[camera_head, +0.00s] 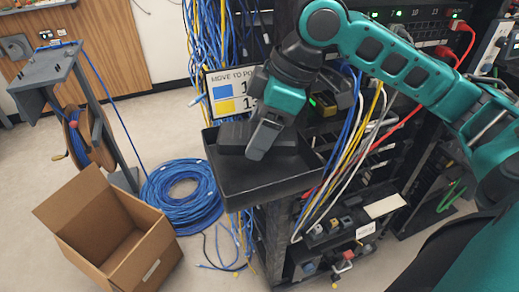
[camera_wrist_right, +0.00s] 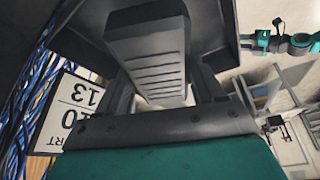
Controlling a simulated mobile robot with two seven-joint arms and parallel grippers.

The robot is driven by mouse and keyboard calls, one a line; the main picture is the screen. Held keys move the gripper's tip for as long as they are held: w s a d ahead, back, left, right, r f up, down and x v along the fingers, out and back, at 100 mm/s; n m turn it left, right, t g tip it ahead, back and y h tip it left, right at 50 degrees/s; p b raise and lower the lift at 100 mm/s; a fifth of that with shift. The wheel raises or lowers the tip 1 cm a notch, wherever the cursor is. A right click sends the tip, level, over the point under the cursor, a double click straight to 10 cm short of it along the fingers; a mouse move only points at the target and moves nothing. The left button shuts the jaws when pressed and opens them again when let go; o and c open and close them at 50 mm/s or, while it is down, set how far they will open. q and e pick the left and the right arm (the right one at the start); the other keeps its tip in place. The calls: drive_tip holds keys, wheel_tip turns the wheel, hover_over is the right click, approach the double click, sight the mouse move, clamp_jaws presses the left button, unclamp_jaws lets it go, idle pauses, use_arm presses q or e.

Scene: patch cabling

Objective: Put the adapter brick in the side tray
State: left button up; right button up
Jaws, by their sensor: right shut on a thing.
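The side tray (camera_head: 270,190) is a dark, shallow, open box fixed at the left side of the rack in the head view. My right gripper (camera_head: 257,148) reaches down over it. It is shut on the adapter brick (camera_head: 234,137), a dark block lying within the outline of the tray. In the right wrist view the brick (camera_wrist_right: 148,55) shows as a ribbed dark block between the two fingers, with tray walls around it. I cannot tell whether the brick touches the tray floor. My left gripper is not in the head view.
A sign with blue and yellow squares (camera_head: 224,95) stands behind the tray. Blue and yellow cables (camera_head: 340,150) hang along the rack on both sides. An open cardboard box (camera_head: 105,225) and a blue cable coil (camera_head: 182,196) lie on the floor at left, near a grey stand (camera_head: 45,68).

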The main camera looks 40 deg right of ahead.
wheel_tip(320, 180, down, 4)
drive_tip(key=shift+f+b, duration=0.1)
drive_tip(key=shift+b, duration=0.45)
drive_tip(key=o, duration=1.2)
drive_tip(key=shift+o, duration=0.2)
drive_tip(key=p+v, duration=0.2)
drive_tip(key=v, duration=1)
drive_tip(key=shift+w+a, duration=0.1)
drive_tip(key=shift+a, duration=0.05)
